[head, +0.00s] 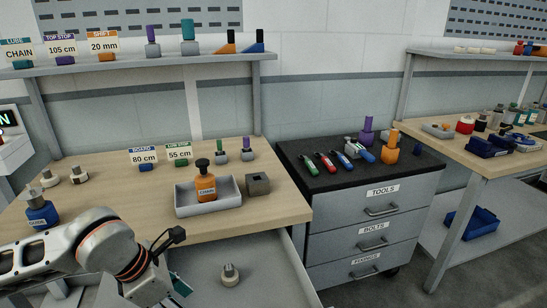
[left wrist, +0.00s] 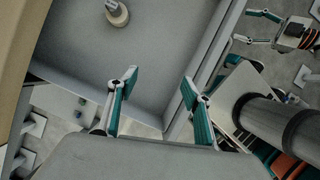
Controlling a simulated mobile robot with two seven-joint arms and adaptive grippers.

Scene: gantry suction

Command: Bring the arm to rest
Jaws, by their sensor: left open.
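My left arm (head: 108,247) reaches in from the lower left of the head view, in front of the wooden bench. My left gripper (head: 180,288) is at the bottom edge there, mostly hidden behind its own wrist. In the left wrist view my left gripper (left wrist: 157,86) shows two teal-padded fingers spread apart with nothing between them. It is over or near the open grey drawer. My right gripper (left wrist: 252,27) shows at the upper right of the left wrist view, its teal fingers apart and empty. It is not in the head view.
The open drawer (head: 262,258) holds a small metal part with a pale round base (head: 230,275). On the bench (head: 110,185) stand a grey tray (head: 210,207) with an orange bottle (head: 205,185), a grey block (head: 258,184) and a blue bottle (head: 40,212). A tool cabinet (head: 375,215) stands right.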

